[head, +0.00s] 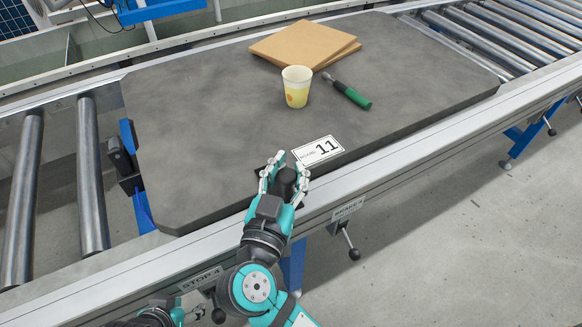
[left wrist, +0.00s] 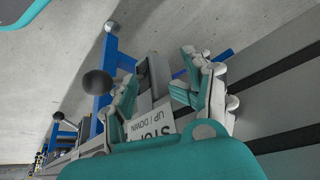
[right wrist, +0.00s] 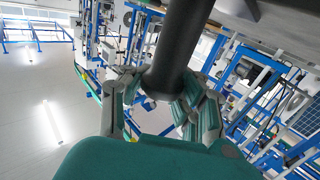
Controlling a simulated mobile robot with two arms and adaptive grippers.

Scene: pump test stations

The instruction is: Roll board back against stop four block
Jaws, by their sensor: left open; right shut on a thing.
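The dark grey board (head: 215,140) lies on the roller line, marked with a number 11 card (head: 318,150). The stop block (head: 122,158), black on a blue bracket, stands at the board's left edge; I cannot tell whether they touch. My right gripper (head: 284,178) is shut on a black upright handle at the board's near edge; the handle (right wrist: 178,45) also fills the right wrist view. My left gripper (head: 172,310) is low at the rail's near side by the STOP 4 label (head: 201,279). It is open in the left wrist view (left wrist: 155,92), near a label reading UP / DOWN (left wrist: 152,123).
On the board are a yellow-white cup (head: 296,88), a green-handled tool (head: 348,91) and brown flat sheets (head: 305,45). A lever with a dark knob (head: 353,254) hangs below the rail. Bare rollers (head: 88,175) lie left of the stop block.

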